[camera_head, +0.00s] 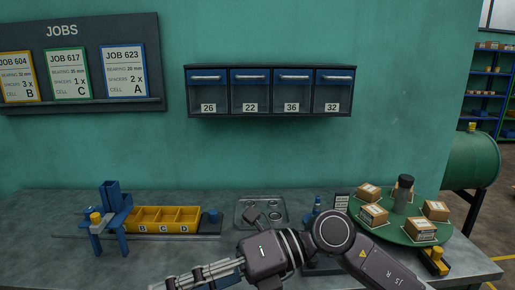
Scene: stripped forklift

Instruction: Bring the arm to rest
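My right arm (268,254) comes in from the lower right and bends across the front of the workbench (60,262). My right gripper (190,279) points left at the bottom edge, in front of the yellow bin. Its fingers are partly cut off by the frame, so I cannot tell whether they are open or shut. No held object shows. My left gripper is not in view.
Behind the arm are a blue fixture (113,205), a yellow bin (163,227) marked B, C, D, and a metal tray (242,212) with rings. A green turntable (393,235) with several boxes stands right. Drawers (271,90) hang on the wall. The front left bench is clear.

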